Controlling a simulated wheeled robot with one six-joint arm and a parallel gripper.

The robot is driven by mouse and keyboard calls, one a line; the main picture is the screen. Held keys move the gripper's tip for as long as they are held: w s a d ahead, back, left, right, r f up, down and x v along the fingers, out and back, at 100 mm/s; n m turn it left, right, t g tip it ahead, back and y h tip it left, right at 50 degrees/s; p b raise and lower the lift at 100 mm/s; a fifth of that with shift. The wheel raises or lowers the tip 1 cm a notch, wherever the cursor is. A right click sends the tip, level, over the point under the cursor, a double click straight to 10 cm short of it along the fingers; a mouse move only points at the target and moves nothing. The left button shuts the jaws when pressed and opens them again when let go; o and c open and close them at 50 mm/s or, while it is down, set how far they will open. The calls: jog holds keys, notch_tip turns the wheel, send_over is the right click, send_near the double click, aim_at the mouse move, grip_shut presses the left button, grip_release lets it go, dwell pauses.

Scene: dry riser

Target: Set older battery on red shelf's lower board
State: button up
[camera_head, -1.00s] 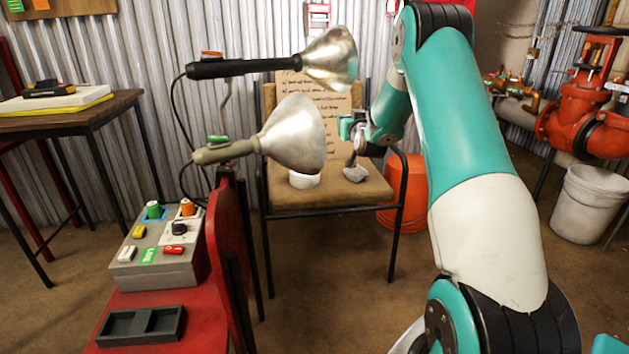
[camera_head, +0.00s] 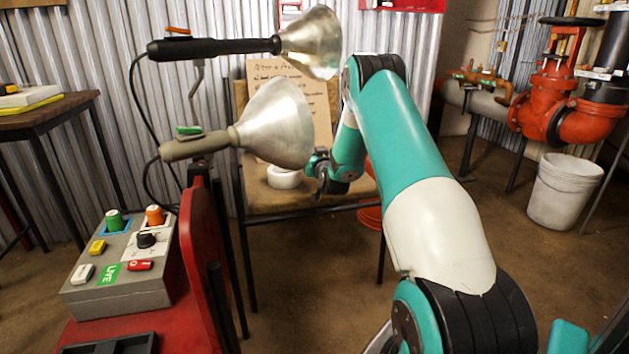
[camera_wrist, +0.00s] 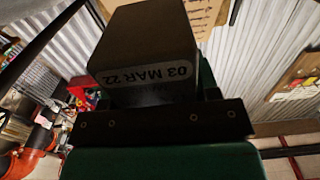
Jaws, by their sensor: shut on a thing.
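A dark block-shaped battery (camera_wrist: 150,45) fills the upper middle of the wrist view, with a pale label reading "03 MAR 22". My gripper (camera_wrist: 160,120) is shut on it. In the head view my gripper (camera_head: 324,180) hangs over the right part of the chair seat, at the end of my bent arm. The battery cannot be made out there. Red bars (camera_wrist: 292,152) show low at the right of the wrist view; I cannot tell whether they belong to the red shelf. No lower board is clearly seen.
A chair (camera_head: 262,198) holds a white round item (camera_head: 284,177) and a written board (camera_head: 290,90). Two lamps (camera_head: 275,125) (camera_head: 310,42) stand left of my gripper. A grey control box (camera_head: 115,275) sits on a red stand. A white bucket (camera_head: 563,190) and red valve are at right.

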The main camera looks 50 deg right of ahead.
jog(key=shift+f+b, duration=1.05)
jog(key=shift+f, duration=1.5)
jog(key=shift+f, duration=0.1)
jog(key=o, duration=1)
jog(key=shift+f, duration=0.2)
jog(key=shift+c, duration=0.2)
jog(key=shift+o, duration=0.8)
jog(key=shift+r, duration=0.15)
